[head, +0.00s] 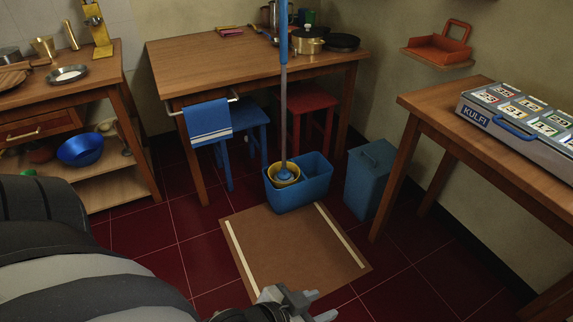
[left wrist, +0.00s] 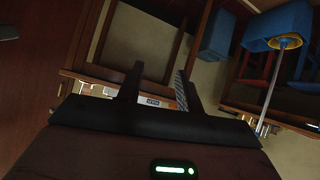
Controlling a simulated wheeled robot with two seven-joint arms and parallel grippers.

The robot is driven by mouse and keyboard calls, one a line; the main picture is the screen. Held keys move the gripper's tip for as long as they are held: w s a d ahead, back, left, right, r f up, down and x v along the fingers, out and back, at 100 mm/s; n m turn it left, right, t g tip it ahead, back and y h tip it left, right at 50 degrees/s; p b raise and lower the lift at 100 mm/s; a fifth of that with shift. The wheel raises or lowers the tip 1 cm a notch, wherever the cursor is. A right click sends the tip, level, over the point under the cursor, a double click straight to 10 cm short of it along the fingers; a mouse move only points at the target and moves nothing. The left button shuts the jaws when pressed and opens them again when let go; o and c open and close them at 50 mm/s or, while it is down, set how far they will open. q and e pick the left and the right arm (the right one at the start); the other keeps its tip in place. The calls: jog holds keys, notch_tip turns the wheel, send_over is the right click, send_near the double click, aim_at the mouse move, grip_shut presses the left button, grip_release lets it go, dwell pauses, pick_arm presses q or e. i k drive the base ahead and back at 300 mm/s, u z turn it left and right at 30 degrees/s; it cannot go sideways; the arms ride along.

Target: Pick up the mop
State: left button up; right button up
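The mop (head: 284,105) stands upright, its long grey pole with a blue upper grip rising past the top of the head view. Its lower end is in the yellow wringer (head: 284,174) of a blue bucket (head: 302,194) on the floor. In the left wrist view, the mop pole (left wrist: 270,92) and bucket (left wrist: 275,28) show at upper right, tilted. My left gripper (head: 318,303) is at the bottom of the head view, nearer than the bucket and apart from the mop. In the left wrist view its fingers (left wrist: 158,72) are spread with nothing between them. My right gripper is not in view.
A brown mat (head: 288,250) with pale strips lies before the bucket. A blue bin (head: 370,180) stands right of it. A wooden table (head: 210,58) with pots and a towel is behind. A right-hand table (head: 430,103) holds a KULFI box (head: 510,125).

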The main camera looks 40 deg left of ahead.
aim_at(284, 177)
jog(key=u, duration=0.75)
jog(key=i, duration=0.7)
jog(key=u, duration=0.7)
jog(key=i, duration=0.95)
jog(key=z, duration=0.4)
